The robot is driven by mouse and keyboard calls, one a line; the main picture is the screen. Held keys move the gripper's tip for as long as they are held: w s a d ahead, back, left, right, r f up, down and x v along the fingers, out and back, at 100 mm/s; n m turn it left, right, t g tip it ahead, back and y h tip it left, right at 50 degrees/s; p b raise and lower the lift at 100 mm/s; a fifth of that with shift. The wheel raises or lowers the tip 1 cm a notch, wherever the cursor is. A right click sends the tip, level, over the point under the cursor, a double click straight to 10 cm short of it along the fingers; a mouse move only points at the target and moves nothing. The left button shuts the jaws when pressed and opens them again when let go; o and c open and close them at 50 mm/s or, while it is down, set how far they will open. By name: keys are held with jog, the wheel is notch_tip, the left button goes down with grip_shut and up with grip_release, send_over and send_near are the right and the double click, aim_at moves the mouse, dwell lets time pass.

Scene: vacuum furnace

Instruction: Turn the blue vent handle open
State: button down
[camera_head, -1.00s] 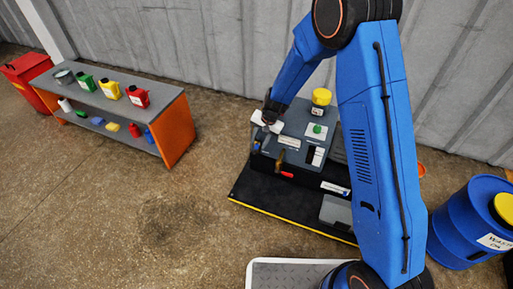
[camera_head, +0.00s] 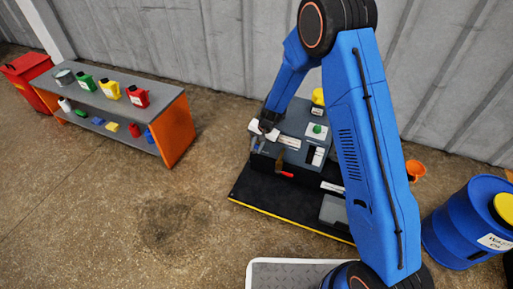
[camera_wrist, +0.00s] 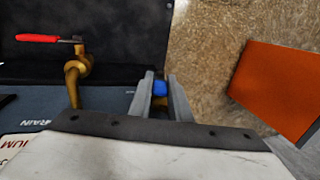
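The blue vent handle (camera_wrist: 159,88) shows in the wrist view between the two fingers of my gripper (camera_wrist: 160,82). Blue fills most of the narrow gap near the fingertips, with a bit of brass below it. Whether both fingers press on it cannot be told. The rest of the handle and its valve are hidden by the fingers and gripper body. In the head view my gripper (camera_head: 259,141) is at the left end of the grey furnace unit (camera_head: 293,151), small and partly covered by my arm.
A brass drain valve with a red handle (camera_wrist: 38,38) stands left of my gripper in the wrist view. An orange-sided shelf (camera_head: 177,133) with bottles and cans is at left. A blue waste drum (camera_head: 462,228) stands at right. The floor between shelf and unit is clear.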

jog(key=shift+a+h, duration=0.4)
jog(key=shift+h, duration=0.1)
jog(key=shift+w+a+r+g+h, duration=0.15)
jog(key=shift+g+h, duration=0.1)
jog(key=shift+h, duration=0.25)
jog(key=shift+w+a+f+g+h, duration=0.1)
jog(key=shift+g+h, duration=0.15)
jog(key=shift+h, duration=0.25)
jog(key=c, duration=1.6)
grip_release()
jog(key=shift+c, duration=0.2)
jog(key=shift+r, duration=0.1)
notch_tip(320, 180, up, 17)
jog(key=shift+r, duration=0.15)
